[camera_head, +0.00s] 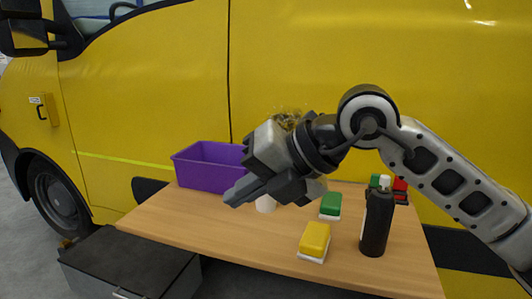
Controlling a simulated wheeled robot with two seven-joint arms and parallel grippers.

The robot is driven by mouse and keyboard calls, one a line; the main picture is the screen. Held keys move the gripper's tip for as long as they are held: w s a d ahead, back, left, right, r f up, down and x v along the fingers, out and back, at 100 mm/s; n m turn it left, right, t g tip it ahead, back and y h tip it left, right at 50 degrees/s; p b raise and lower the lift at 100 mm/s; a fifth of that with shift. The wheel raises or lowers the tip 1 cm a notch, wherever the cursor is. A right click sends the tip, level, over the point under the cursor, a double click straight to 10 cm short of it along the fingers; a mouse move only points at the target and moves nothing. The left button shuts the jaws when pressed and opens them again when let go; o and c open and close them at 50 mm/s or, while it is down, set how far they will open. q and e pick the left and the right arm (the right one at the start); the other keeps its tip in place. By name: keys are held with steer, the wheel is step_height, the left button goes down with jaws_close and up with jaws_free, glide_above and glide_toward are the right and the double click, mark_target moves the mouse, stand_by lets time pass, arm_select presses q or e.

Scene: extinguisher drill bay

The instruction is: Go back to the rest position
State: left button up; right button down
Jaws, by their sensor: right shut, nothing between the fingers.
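My right gripper (234,198) is in the middle of the head view, on an arm that comes in from the right. Its fingers are shut with nothing between them. They point left and slightly down, above the wooden table (190,228) and in front of the purple bin (205,178). The gripper partly hides the bin's right end and a white object (265,204) on the table. My left gripper is not in view.
A yellow sponge (315,240), a green sponge (330,205) and a black bottle (376,225) stand on the table's right half. Small green and red items (400,187) are behind the bottle. A yellow van (150,90) stands behind. A dark case (125,265) is at lower left.

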steer(key=s+a+m+g+y, duration=0.35)
steer(key=s+y, duration=0.45)
steer(key=y, duration=0.3)
steer(key=w+d+f+m+t+h+p, duration=0.1)
steer(key=w+d+f+m+t+h, duration=0.2)
steer(key=d+f+m+t+h, duration=0.75)
steer(key=w+d+f+m+t+h+p, duration=0.1)
steer(key=w+d+f+m+t, duration=0.25)
steer(key=m+t, duration=0.8)
steer(key=s+d+f+m+g+h, duration=0.3)
steer(key=s+f+m+g, duration=0.2)
steer(key=f, duration=0.5)
steer(key=s+d+f+m+g+h, duration=0.3)
steer(key=s+f+m+g, duration=0.2)
steer(key=s+f, duration=0.4)
step_height(320, 180, down, 2)
steer(key=shift+d+f+g+p, duration=0.2)
steer(key=shift+d+g+p, duration=0.1)
steer(key=shift+g, duration=0.25)
